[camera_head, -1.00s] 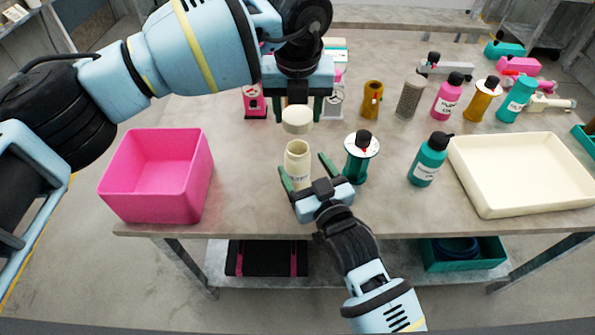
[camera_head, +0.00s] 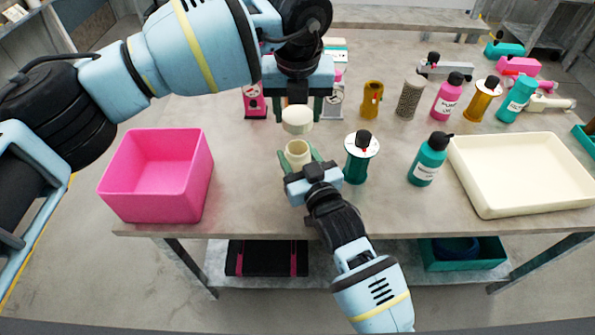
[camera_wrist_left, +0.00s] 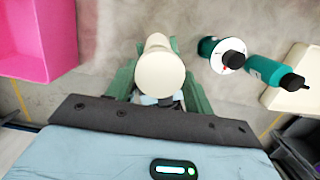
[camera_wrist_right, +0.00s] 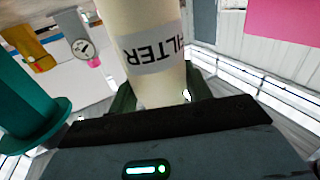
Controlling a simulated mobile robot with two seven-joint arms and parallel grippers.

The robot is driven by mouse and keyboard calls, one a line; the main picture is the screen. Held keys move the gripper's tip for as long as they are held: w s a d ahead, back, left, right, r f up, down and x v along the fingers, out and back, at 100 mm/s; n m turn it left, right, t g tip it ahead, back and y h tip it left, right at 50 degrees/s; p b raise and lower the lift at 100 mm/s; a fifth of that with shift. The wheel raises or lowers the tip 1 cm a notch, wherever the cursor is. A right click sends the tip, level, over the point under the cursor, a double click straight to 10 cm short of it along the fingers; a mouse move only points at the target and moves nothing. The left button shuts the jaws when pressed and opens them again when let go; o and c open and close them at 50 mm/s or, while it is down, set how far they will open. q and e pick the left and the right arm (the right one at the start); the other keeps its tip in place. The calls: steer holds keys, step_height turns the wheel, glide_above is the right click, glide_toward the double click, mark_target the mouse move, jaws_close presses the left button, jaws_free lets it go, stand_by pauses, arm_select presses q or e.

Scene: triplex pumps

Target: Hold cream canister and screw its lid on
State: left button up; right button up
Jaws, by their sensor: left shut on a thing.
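The cream canister (camera_head: 298,152) stands upright on the table, its open mouth up. The right wrist view shows its body (camera_wrist_right: 155,75) close up, with a label reading FILTER upside down. My right gripper (camera_head: 299,161) has one finger on each side of the canister, low at its body. I cannot tell whether the fingers press on it. My left gripper (camera_head: 297,107) points down and is shut on the round cream lid (camera_head: 297,121), which is a little above the canister's mouth and apart from it. In the left wrist view the lid (camera_wrist_left: 160,73) hides most of the canister.
A green spool-like pump part (camera_head: 357,168) stands just right of the canister, close to my right gripper. A teal bottle (camera_head: 428,160) and a cream tray (camera_head: 480,205) are further right. A pink bin (camera_head: 150,205) is at the left, with bare table between.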

steer(key=c, duration=0.7)
arm_select(q)
glide_above(298, 141)
steer(key=s, duration=0.2)
steer(key=shift+s+f, duration=0.15)
steer(key=shift+f, duration=2.35)
arm_select(e)
steer(key=shift+o, duration=0.2)
arm_select(q)
steer(key=shift+f, duration=0.85)
steer(key=shift+f, duration=0.6)
